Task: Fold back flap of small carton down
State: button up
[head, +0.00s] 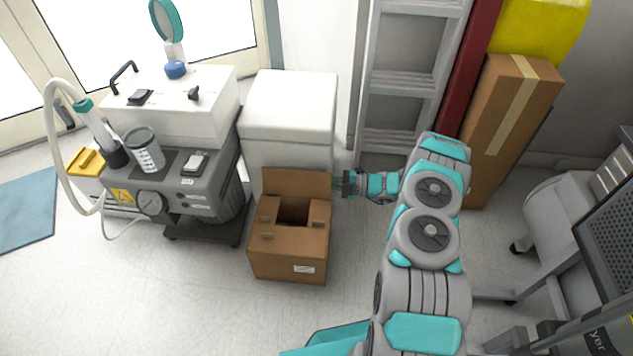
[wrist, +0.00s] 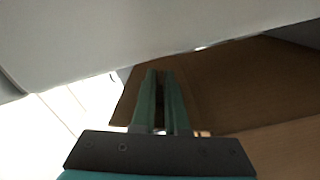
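The small brown carton (head: 288,262) stands open on the floor. Its back flap (head: 296,182) stands up at the rear, in front of the white box. The left, front and right flaps lie about level around a dark central opening. My gripper (head: 337,184) is at the right end of the back flap and points left; head-view contact is unclear. In the wrist view its two teal fingers (wrist: 160,85) lie close together with only a thin gap and nothing visible between them. Brown cardboard (wrist: 235,85) fills the area behind and right of them.
A white box (head: 288,110) stands right behind the carton, and its pale side (wrist: 130,35) crosses the top of the wrist view. The grey compressor (head: 200,190) is to the left. A ladder (head: 400,85) and tall carton (head: 505,110) stand behind my arm. The front floor is clear.

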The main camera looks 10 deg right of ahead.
grip_shut()
dwell(0.9)
